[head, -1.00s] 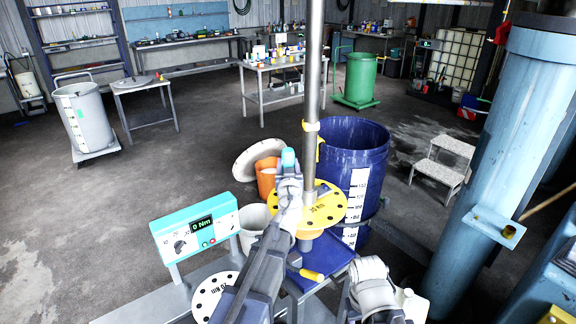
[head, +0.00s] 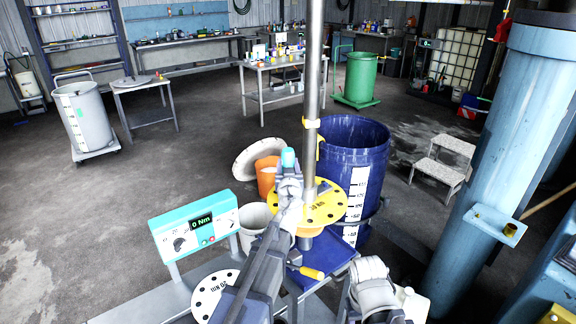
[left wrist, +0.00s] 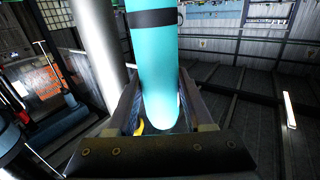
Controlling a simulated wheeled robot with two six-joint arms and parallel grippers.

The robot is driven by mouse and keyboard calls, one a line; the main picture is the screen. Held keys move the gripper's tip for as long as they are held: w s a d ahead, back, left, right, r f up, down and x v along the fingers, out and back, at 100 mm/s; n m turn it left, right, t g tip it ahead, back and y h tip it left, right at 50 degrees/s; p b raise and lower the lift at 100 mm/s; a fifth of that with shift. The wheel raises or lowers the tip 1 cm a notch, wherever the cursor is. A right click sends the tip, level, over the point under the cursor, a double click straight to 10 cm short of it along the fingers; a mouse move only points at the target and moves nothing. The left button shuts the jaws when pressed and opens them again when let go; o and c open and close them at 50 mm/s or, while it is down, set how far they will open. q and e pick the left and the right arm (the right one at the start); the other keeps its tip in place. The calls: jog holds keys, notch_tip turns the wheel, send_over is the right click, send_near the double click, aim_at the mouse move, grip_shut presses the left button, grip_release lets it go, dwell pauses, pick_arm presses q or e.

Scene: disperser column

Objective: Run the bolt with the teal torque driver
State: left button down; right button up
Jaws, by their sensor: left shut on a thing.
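The teal torque driver (head: 288,158) shows in the head view as a short teal end above my left gripper (head: 289,185). In the left wrist view the teal driver (left wrist: 157,70), with a dark band around it, stands between the two fingers of my left gripper (left wrist: 157,110), which is shut on it. The driver is beside the grey metal shaft (head: 312,110), over the yellow flange (head: 318,208) with dark bolt holes. The driver's lower end and the bolt under it are hidden by my gripper and arm.
A teal torque readout (head: 196,222) showing 0 Nm stands left of the flange. A white flange (head: 213,296) lies in front of it. A thick blue column (head: 500,150) stands at right.

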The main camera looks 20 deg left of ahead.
aim_at(288, 150)
pick_arm(q)
jog(key=shift+s+f+b, duration=0.1)
jog(key=shift+f+b, duration=0.2)
dwell(1.4)
jog(key=shift+r, duration=0.1)
jog(key=shift+r+p, duration=0.35)
jog(key=shift+p, duration=0.2)
jog(key=shift+r+p, duration=2.55)
jog(key=shift+r, duration=0.05)
jog(key=shift+f, duration=0.15)
